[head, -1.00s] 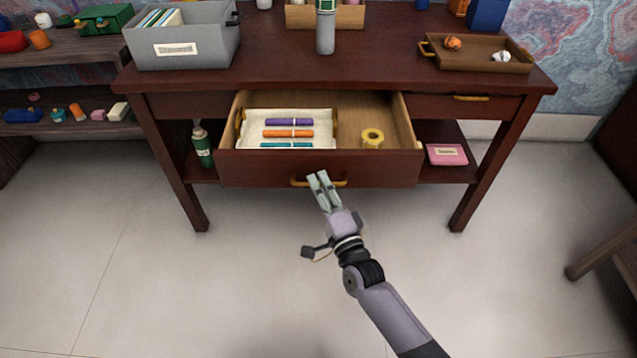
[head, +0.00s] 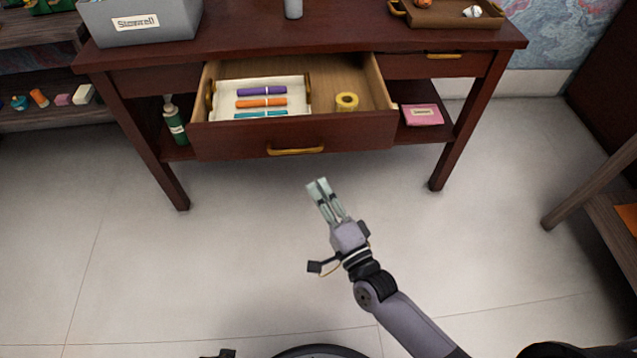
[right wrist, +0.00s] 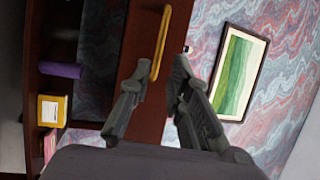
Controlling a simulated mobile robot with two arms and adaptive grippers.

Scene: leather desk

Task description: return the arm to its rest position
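My right gripper (head: 318,188) is in front of the desk, over the floor, below and apart from the drawer handle (head: 296,151). Its two fingers are empty, with a gap between them in the right wrist view (right wrist: 158,78). The handle also shows there (right wrist: 160,42), beyond the fingertips. My right arm reaches in from the lower right. The drawer (head: 235,142) stands pulled out. It holds a white-lined tray (head: 226,98) with purple, orange and teal rolled items, and a yellow roll (head: 346,102). My left gripper does not show.
The dark red desk (head: 330,38) carries a grey labelled box (head: 150,25) and a wooden tray (head: 440,15). A green bottle (head: 175,122) and a pink box (head: 422,115) stand on its lower shelf. A wooden stool or table (head: 590,190) is at right. The floor in front is clear.

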